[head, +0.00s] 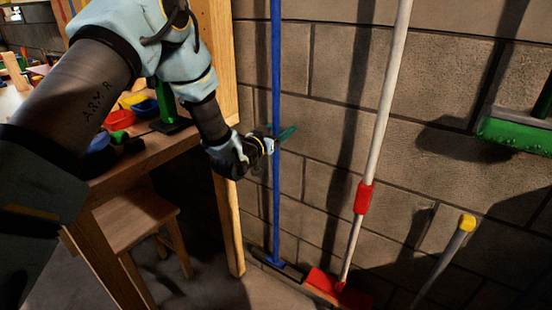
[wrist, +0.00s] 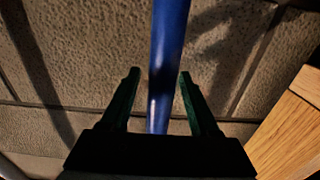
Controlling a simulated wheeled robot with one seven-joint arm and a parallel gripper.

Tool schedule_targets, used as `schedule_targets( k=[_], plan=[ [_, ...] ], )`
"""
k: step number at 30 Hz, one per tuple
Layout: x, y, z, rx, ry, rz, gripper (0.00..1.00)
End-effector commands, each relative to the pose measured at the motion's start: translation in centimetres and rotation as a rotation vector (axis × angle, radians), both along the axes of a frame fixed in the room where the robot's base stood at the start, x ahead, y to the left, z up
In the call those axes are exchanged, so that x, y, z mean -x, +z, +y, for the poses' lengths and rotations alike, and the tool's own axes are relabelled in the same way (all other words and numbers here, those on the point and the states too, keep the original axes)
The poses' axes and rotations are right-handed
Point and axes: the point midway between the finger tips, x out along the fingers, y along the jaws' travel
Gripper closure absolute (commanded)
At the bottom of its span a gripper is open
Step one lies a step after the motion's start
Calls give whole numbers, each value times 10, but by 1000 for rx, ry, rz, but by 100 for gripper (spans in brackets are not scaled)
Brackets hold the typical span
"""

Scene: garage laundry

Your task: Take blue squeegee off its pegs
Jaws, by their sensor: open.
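The blue squeegee (head: 276,190) hangs upright along the block wall, a long blue pole with a dark wide head (head: 279,267) low down near the floor. Its top end is out of the head view, and I cannot see the pegs. My gripper (head: 283,137) is at the pole's middle height. In the wrist view the blue pole (wrist: 167,65) runs between the two green fingers of my gripper (wrist: 158,90), with a gap on both sides. The fingers are open around the pole.
A red squeegee with a white pole (head: 385,110) stands close to the right. A yellow-tipped pole (head: 451,255) and a green brush (head: 515,132) are further right. A wooden workbench (head: 160,150) with coloured bowls and a stool (head: 135,220) are at left, its post close to my gripper.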

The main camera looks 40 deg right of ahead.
Motion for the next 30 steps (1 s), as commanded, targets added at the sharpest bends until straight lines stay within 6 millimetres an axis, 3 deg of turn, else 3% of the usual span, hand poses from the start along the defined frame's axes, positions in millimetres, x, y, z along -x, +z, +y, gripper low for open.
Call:
schedule_targets(
  k=[7, 23, 30],
  plan=[
    [-1, -1, -2, -1, 1, 0, 38],
    [-1, 0, -2, -1, 1, 0, 98],
    [-1, 0, -2, -1, 1, 0, 100]
  ],
)
